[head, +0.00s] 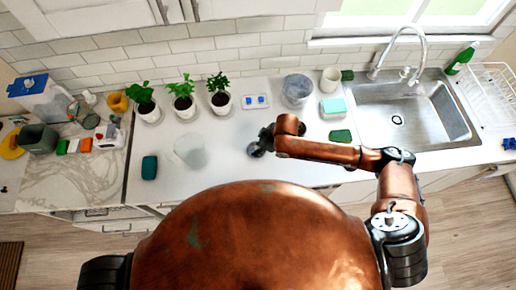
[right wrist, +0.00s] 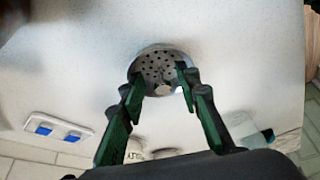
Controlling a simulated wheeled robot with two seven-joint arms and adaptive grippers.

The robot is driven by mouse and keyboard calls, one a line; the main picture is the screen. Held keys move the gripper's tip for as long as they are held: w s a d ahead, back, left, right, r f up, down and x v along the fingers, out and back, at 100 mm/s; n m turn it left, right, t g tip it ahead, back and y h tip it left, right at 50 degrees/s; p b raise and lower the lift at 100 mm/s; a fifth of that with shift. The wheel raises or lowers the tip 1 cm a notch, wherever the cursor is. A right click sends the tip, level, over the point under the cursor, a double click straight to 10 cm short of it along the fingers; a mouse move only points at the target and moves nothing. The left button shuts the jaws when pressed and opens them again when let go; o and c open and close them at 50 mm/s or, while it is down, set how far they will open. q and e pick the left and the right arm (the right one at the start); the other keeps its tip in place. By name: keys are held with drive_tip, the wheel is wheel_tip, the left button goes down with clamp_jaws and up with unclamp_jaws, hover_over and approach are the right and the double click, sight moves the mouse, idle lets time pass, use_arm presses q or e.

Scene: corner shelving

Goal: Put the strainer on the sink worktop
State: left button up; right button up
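The strainer (right wrist: 160,70) is a round grey metal piece with many small holes, seen against the white worktop (right wrist: 230,60) in the right wrist view. My right gripper (right wrist: 160,84) has its two green-lined fingers spread apart, their tips overlapping opposite sides of the strainer. Whether the tips touch it is unclear. In the head view my right gripper (head: 260,142) is low over the middle of the white worktop (head: 230,175), left of the sink (head: 405,115); the strainer is hard to make out there. My left gripper is not in view.
Potted plants (head: 182,96), a blue-and-white socket plate (head: 256,101) and a clear container (head: 297,90) stand along the back. A translucent cup (head: 190,151) and teal sponge (head: 149,167) are to the left. A green sponge (head: 340,136) lies right of the gripper.

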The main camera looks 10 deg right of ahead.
drive_tip(key=v, duration=1.1)
drive_tip(key=shift+r+b, duration=0.15)
drive_tip(key=shift+b, duration=0.3)
drive_tip(key=shift+s, duration=0.1)
